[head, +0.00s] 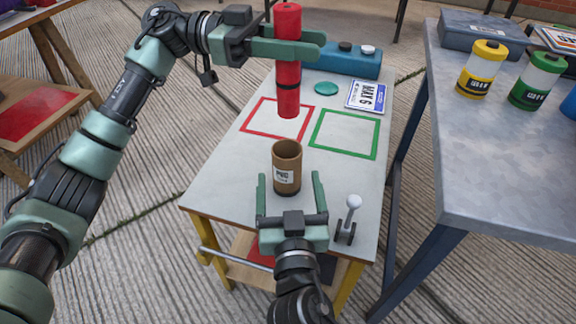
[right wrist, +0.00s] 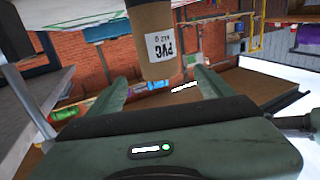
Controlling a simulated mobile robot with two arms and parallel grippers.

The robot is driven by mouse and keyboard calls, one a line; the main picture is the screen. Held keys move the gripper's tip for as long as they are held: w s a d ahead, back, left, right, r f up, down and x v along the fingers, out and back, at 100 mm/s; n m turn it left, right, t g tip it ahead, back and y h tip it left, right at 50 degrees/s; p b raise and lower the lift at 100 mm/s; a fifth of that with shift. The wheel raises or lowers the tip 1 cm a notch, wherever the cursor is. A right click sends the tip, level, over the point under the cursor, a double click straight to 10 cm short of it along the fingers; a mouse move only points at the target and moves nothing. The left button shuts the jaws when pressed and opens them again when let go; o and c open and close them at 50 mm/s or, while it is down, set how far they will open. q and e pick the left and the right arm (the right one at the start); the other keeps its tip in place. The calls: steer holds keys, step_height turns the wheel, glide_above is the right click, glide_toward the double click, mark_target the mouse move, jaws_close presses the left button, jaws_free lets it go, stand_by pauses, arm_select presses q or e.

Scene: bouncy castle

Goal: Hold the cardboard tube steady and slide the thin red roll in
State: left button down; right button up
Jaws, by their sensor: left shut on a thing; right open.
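The cardboard tube (head: 286,170) stands upright on the small table, brown with a white "PVC" label. The thin red roll (head: 288,75), with a black band, hangs upright above the table, higher than the tube. My left gripper (head: 291,43) is shut on the roll near its upper part. My right gripper (head: 290,190) is open, with its fingers on either side of the tube and apart from it. In the right wrist view the tube (right wrist: 152,35) shows between the open fingers (right wrist: 160,82). The inside of the tube is mostly hidden.
A lever with a white knob (head: 353,202) stands right of my right gripper. A grey table (head: 480,150) holds yellow and green cans.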

mark_target(287, 169)
steer(key=w, duration=1.1)
steer(key=shift+w+a, duration=0.15)
steer(key=shift+a, duration=0.2)
jaws_close()
arm_select(q)
step_height(287, 169, down, 20)
steer(key=n+t, duration=0.1)
steer(key=t, duration=0.1)
steer(key=shift+w+h, duration=0.15)
steer(key=shift+h, duration=0.15)
